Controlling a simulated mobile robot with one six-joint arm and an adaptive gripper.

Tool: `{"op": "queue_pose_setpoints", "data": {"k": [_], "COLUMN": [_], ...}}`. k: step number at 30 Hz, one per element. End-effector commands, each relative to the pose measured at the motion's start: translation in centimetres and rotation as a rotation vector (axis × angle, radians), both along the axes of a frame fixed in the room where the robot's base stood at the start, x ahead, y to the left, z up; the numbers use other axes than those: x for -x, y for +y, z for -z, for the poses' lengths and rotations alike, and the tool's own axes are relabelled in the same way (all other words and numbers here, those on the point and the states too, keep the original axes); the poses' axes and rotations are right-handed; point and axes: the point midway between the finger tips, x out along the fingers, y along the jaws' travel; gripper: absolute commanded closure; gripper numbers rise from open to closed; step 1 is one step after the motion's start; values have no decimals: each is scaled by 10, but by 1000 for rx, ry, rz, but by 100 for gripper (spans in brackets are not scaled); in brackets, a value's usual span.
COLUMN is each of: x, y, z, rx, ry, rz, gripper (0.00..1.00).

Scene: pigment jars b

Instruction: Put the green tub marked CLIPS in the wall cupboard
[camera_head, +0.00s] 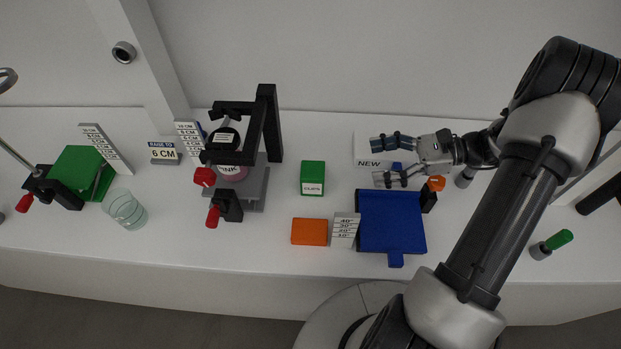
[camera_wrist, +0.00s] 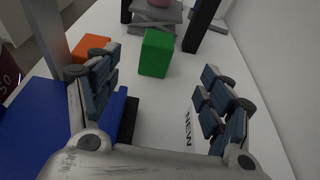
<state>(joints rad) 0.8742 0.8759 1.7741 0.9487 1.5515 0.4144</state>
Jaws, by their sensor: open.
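The green tub (camera_head: 312,175) stands upright on the white counter near the middle, with a small white label on its front that looks like CLIPS. In the wrist view the green tub (camera_wrist: 156,54) stands ahead, between and beyond the fingers. My gripper (camera_head: 380,160) is open and empty, to the right of the tub and pointing toward it, over the area marked NEW. In the wrist view my gripper (camera_wrist: 160,95) has its two fingers wide apart. I cannot make out a wall cupboard in either view.
A blue tray (camera_head: 390,225) and an orange block (camera_head: 309,232) lie in front. A black-framed stand (camera_head: 268,125) holding a pink jar is left of the tub. A glass beaker (camera_head: 125,210) stands further left. The counter around the tub is mostly clear.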

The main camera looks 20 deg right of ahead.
Motion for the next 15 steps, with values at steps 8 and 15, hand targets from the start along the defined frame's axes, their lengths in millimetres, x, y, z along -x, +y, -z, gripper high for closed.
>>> {"op": "queue_pose_setpoints", "data": {"k": [8, 15], "x": [-16, -29], "y": [56, 92], "z": [19, 30], "rx": [1, 2], "ry": [2, 0], "rz": [-9, -6], "gripper": [27, 27]}}
